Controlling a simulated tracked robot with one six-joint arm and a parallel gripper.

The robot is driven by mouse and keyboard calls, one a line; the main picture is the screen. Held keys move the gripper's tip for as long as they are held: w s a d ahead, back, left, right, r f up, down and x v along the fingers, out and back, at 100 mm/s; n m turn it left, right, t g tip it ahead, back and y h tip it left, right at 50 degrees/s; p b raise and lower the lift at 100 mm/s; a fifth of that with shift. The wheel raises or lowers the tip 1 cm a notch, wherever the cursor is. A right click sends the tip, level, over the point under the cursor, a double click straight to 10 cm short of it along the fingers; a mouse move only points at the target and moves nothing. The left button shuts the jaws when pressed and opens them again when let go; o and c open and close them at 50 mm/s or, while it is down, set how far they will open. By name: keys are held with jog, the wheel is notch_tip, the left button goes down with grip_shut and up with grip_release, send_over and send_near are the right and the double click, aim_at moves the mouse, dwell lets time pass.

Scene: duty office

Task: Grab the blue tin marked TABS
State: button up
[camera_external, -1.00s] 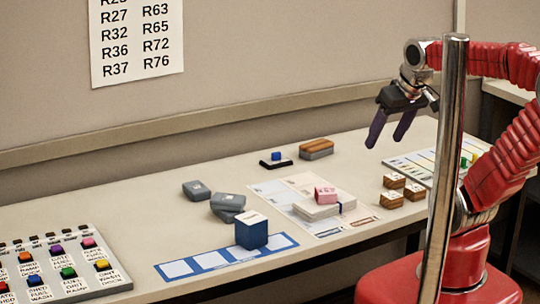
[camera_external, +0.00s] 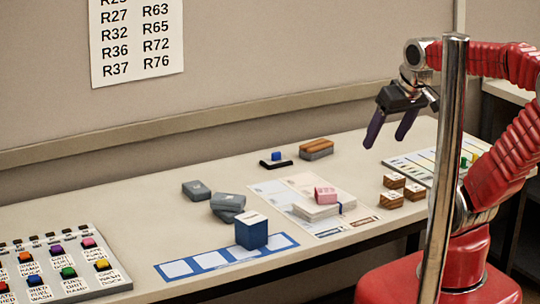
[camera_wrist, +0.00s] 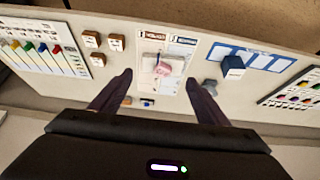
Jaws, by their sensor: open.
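A blue box-shaped tin (camera_external: 251,232) with a white top stands upright on the blue-and-white strip at the table's front edge. Its marking is too small to read. It also shows in the wrist view (camera_wrist: 232,68), right of my fingers. My gripper (camera_external: 387,141) is open and empty, high above the right part of the table, well apart from the tin to its upper right.
Grey boxes (camera_external: 228,201) lie behind the tin. A pink block (camera_external: 325,194) on a pale stack stands between the tin and my gripper. Wooden blocks (camera_external: 392,196) are to the right. A button panel (camera_external: 75,268) is at left. A metal post (camera_external: 447,150) stands before my arm.

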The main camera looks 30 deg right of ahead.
jog(key=w+a+f+m+g+y, duration=0.2)
jog(key=f+g, duration=0.1)
jog(key=f, duration=0.3)
jog(key=w+a+f+m+g+y, duration=0.1)
jog(key=w+a+f+m+g, duration=0.1)
jog(key=f, duration=0.4)
jog(key=w+a+f+m+g+y, duration=0.2)
jog(key=w+f+m+g, duration=0.1)
jog(key=f, duration=0.3)
jog(key=shift+a+f+g+y, duration=0.25)
jog(key=shift+a+g+y, duration=0.05)
jog(key=shift+a, duration=0.05)
jog(key=w+a+f+m+y, duration=0.1)
jog(key=a+m, duration=0.1)
jog(key=w+a+f+m+y, duration=0.1)
jog(key=w+y, duration=0.1)
jog(key=w+a+f+m+y, duration=0.1)
jog(key=w+a+m, duration=0.1)
jog(key=shift+w+a+f+m+g+y, duration=0.2)
jog(key=shift+w+a+m+g+y, duration=0.1)
jog(key=shift+a+y, duration=0.1)
jog(key=w+a+r+m+t+y, duration=0.1)
jog(key=w+a+r+m+y, duration=0.2)
jog(key=w+r, duration=0.1)
jog(key=shift+w, duration=0.25)
jog(key=shift+r, duration=0.1)
